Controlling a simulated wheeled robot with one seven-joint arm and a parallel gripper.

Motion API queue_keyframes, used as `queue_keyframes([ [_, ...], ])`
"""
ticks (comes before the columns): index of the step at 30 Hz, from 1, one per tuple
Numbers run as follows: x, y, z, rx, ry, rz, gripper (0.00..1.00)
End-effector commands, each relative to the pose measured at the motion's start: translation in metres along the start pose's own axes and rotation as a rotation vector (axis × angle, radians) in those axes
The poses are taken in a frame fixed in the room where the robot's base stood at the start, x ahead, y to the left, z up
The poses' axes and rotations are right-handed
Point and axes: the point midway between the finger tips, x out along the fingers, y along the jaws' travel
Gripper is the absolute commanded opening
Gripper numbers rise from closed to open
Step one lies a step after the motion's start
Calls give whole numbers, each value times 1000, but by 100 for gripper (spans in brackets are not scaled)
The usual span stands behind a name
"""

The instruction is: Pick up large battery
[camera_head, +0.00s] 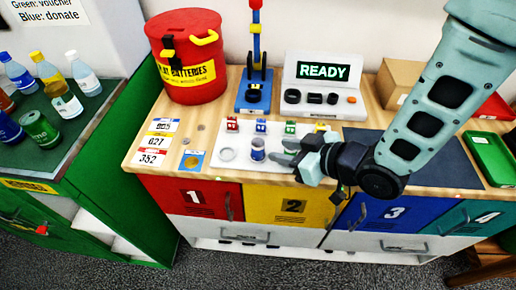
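A short cylinder, blue with a pale top, stands upright on a white tray (212,140) in the middle of the wooden counter; it looks like the large battery (258,150). My gripper (281,151) comes in from the right, low over the tray. Its two fingertips are apart, with the battery just left of them. I cannot tell whether either finger touches it. Part of the tray's right side is hidden by my gripper.
Small coloured blocks (261,127) line the tray's back edge. A red batteries bin (188,60), a blue stand (254,92) and a white READY device (322,100) stand behind. Number cards (156,142) lie left. A dark mat (430,150) lies right, partly under my arm.

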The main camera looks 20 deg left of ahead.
Motion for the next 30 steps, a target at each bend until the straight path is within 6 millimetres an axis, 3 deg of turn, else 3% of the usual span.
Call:
queue_keyframes([
  [7, 18, 0, 0, -1, -1, -2, 35],
  [16, 61, 0, 0, -2, 0, -1, 35],
  [25, 67, 0, 1, 0, 0, 1, 35],
  [26, 67, 0, 1, 0, 0, 1, 32],
  [29, 67, 0, 1, 0, 0, 0, 4],
  [30, 67, 0, 1, 0, 0, 0, 3],
])
